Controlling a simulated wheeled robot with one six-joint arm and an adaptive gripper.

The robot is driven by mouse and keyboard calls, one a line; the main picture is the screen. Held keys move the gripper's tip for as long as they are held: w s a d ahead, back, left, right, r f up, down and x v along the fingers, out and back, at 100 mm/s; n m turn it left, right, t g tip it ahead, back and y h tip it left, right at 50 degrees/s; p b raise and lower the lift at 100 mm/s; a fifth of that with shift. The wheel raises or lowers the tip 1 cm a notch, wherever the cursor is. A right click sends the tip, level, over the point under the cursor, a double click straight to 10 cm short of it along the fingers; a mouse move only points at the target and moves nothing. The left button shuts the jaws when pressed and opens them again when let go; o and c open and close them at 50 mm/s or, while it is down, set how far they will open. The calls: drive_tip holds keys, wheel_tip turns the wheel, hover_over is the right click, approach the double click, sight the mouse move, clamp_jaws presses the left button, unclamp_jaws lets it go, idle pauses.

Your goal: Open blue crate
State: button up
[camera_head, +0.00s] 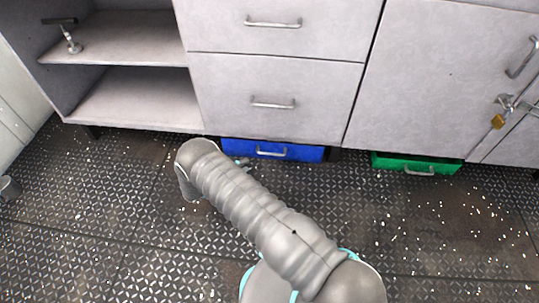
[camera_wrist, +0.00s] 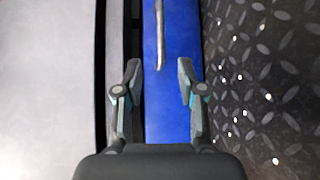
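The blue crate (camera_head: 307,154) sits low under the grey cabinet, its front and metal handle (camera_head: 271,152) facing out at floor level. In the wrist view the blue crate (camera_wrist: 178,117) runs up the middle, with its metal handle (camera_wrist: 160,35) at the top. My gripper (camera_wrist: 158,75) is open, its two fingers apart in front of the blue face. The end of the handle lies near the gap between the fingertips, and I see no grip on it. In the head view my arm hides most of the gripper.
A green crate (camera_head: 434,164) with a handle sits under the cabinet to the right. Above are grey drawers (camera_head: 315,101) with handles and a door (camera_head: 448,65) with a padlock (camera_head: 498,121). Open shelves (camera_head: 120,38) are at left. The riveted floor (camera_head: 120,235) in front looks clear.

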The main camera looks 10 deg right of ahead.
sight(269, 154)
drive_tip(key=x, duration=1.3)
drive_tip(key=shift+w+d+f, duration=0.2)
drive_tip(key=shift+d, duration=0.1)
clamp_jaws()
